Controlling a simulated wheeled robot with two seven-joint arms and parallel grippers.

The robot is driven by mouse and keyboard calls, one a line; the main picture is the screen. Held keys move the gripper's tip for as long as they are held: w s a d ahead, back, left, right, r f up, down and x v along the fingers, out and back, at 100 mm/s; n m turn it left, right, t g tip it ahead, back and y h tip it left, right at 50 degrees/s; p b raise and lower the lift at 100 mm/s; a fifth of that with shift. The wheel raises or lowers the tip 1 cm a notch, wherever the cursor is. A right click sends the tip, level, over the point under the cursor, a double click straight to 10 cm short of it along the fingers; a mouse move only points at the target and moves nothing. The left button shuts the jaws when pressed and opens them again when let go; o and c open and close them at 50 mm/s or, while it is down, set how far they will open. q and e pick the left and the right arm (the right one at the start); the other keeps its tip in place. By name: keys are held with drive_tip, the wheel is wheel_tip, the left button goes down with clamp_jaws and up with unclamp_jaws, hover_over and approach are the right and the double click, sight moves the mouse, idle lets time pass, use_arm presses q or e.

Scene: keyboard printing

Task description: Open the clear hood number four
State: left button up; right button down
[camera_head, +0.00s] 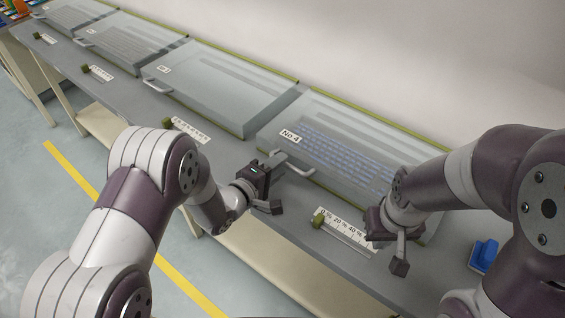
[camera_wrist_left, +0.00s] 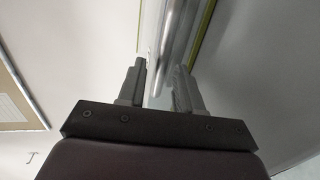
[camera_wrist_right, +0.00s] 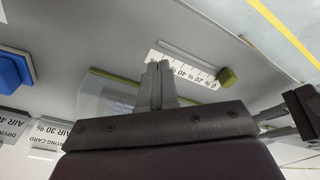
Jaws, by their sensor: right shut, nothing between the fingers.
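The clear hood number four (camera_head: 270,128), labelled No. 4 (camera_head: 291,136), lies closed over a bluish keyboard (camera_head: 340,150) on the grey bench. Its pale bar handle (camera_head: 297,168) sticks out at the front edge. My left gripper (camera_head: 280,185) is open at this handle. In the left wrist view the handle bar (camera_wrist_left: 172,38) runs just beyond the gap between the open fingers (camera_wrist_left: 160,85); I cannot tell whether they touch it. My right gripper (camera_head: 398,258) is shut and empty in front of the hood's right part. Its closed fingers show in the right wrist view (camera_wrist_right: 157,85).
A percent scale (camera_head: 345,230) with a green slider knob (camera_head: 318,221) lies in front of hood four. A blue object (camera_head: 484,255) sits at the right. Several similar closed hoods, such as the neighbouring one (camera_head: 220,85), line the bench to the left.

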use_arm(q)
drive_tip(key=shift+x, duration=1.35)
use_arm(e)
drive_tip(key=shift+w+a, duration=0.1)
drive_tip(key=shift+a, duration=0.05)
use_arm(q)
drive_tip(key=shift+a, duration=0.1)
